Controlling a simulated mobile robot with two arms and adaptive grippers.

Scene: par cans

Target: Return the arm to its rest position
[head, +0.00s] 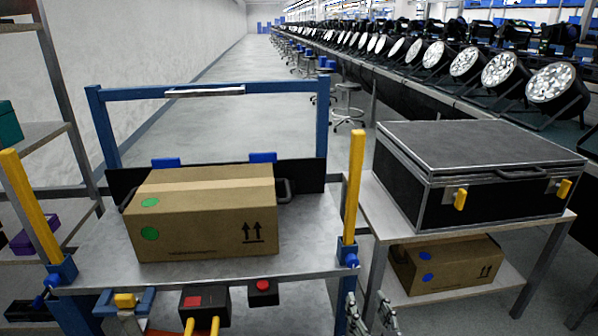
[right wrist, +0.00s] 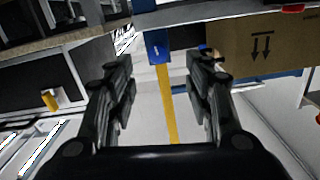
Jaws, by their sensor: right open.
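My right gripper (head: 367,312) shows at the bottom edge of the head view, just right of the cart's front right corner. Its two fingers point up and stand apart, with nothing between them. In the right wrist view the open fingers (right wrist: 163,92) frame the cart's yellow post (right wrist: 166,105), which appears beyond them. The rest of my right arm is below the head view's edge. My left gripper does not show.
A cardboard box (head: 205,215) sits on the cart (head: 310,235), between yellow posts. To the right, a black case (head: 480,165) stands on a table (head: 380,215), with another cardboard box (head: 447,265) on its lower shelf. Shelving (head: 45,140) stands left. Stage lights line the back bench.

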